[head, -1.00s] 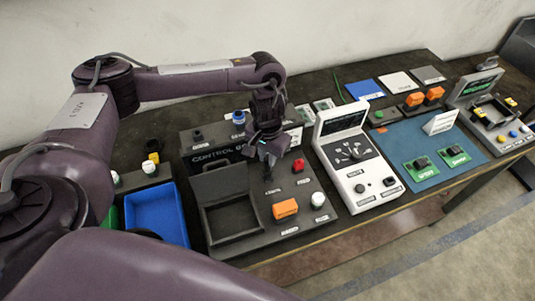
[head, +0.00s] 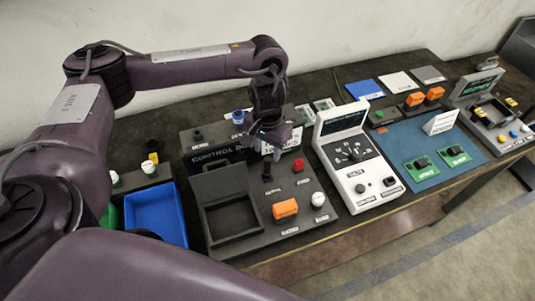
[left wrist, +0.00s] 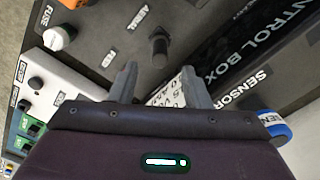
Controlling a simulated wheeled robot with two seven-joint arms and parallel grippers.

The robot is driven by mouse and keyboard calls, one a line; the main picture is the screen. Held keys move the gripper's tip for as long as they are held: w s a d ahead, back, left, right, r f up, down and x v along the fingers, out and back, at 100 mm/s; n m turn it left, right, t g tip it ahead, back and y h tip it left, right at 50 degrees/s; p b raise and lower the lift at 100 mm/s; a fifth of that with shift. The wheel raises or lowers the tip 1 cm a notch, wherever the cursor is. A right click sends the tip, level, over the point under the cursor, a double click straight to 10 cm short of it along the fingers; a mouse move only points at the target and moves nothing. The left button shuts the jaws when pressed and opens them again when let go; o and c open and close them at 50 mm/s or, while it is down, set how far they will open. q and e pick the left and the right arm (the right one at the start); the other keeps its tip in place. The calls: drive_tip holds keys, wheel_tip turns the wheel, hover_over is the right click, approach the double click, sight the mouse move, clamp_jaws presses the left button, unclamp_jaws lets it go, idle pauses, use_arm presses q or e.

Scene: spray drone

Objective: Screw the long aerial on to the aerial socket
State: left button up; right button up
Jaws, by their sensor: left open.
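A dark upright post, apparently the long aerial (head: 267,171), stands on the grey control box beside the word AERIAL. In the left wrist view the aerial (left wrist: 159,46) is seen nearly end-on, beyond the fingertips. The aerial socket is hidden under its base, so I cannot tell how far it is threaded. My left gripper (head: 268,150) is open and empty, pointing down just above the aerial. In the left wrist view my left gripper (left wrist: 158,70) has its two fingers apart, with the aerial's line between them. My right gripper is not in view.
On the control box are a red button (head: 299,165), an orange switch (head: 285,208), a white fuse knob (head: 318,199) and an open dark tray (head: 229,218). A white tester (head: 356,170) stands close right. A blue bin (head: 157,213) is at left.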

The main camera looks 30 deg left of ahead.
use_arm(q)
drive_tip(key=shift+r, duration=1.9)
drive_tip(key=shift+o, duration=0.7)
